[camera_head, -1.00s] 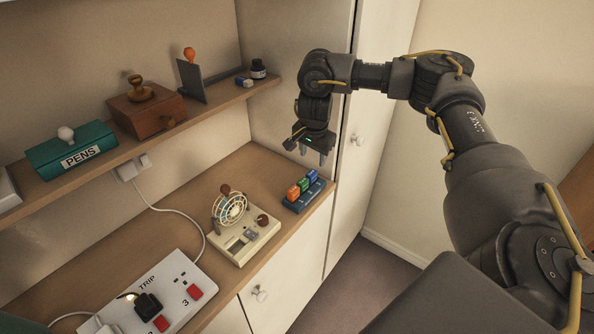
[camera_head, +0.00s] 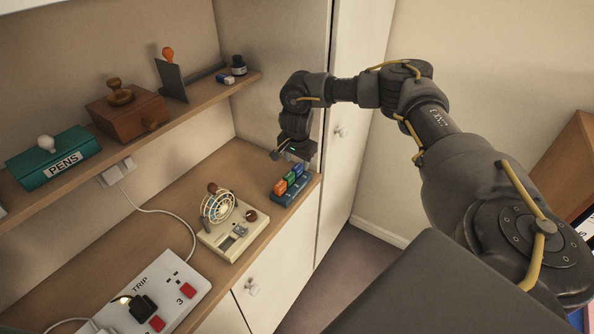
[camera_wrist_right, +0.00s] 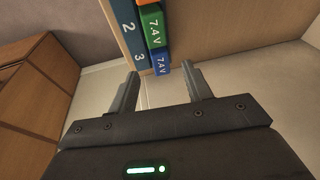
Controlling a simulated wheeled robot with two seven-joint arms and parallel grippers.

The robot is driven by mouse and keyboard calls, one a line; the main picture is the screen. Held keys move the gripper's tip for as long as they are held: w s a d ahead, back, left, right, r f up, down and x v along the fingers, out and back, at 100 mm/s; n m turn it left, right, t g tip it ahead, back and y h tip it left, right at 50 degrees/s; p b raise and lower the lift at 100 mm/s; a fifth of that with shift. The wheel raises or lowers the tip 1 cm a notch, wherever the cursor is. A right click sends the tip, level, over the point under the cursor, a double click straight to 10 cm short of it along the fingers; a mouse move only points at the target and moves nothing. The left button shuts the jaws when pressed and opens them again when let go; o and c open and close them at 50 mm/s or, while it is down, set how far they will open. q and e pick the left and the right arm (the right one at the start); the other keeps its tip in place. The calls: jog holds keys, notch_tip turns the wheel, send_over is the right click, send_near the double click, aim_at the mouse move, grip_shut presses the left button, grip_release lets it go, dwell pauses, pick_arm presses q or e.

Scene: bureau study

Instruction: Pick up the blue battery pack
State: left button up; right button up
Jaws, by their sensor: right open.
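The blue battery pack (camera_head: 298,170) sits at the far end of a dark blue dock (camera_head: 288,197), beside a green pack (camera_head: 290,178) and an orange pack (camera_head: 280,187). My right gripper (camera_head: 297,157) is just above the blue pack's end of the dock. In the wrist view the open, empty fingers of the right gripper (camera_wrist_right: 160,73) point at the blue pack (camera_wrist_right: 161,67), marked 7.4V, which shows between their tips. I cannot tell whether they touch it. The dock (camera_wrist_right: 131,38) shows numbers 2 and 3. My left gripper is out of view.
A cream device with a wheel (camera_head: 232,235) stands left of the dock, and a power strip (camera_head: 160,295) lies farther left. A shelf (camera_head: 120,150) with a teal pens box (camera_head: 55,158) runs above. A tall cupboard (camera_head: 345,130) stands close right of the dock.

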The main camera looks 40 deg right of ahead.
aim_at(298, 166)
jog(key=x, duration=0.3)
jog(key=shift+w+d+f+p, duration=0.1)
jog(key=shift+d+f+p, duration=0.1)
jog(key=shift+p, duration=0.2)
jog(key=shift+r, duration=0.1)
jog(key=c, duration=1)
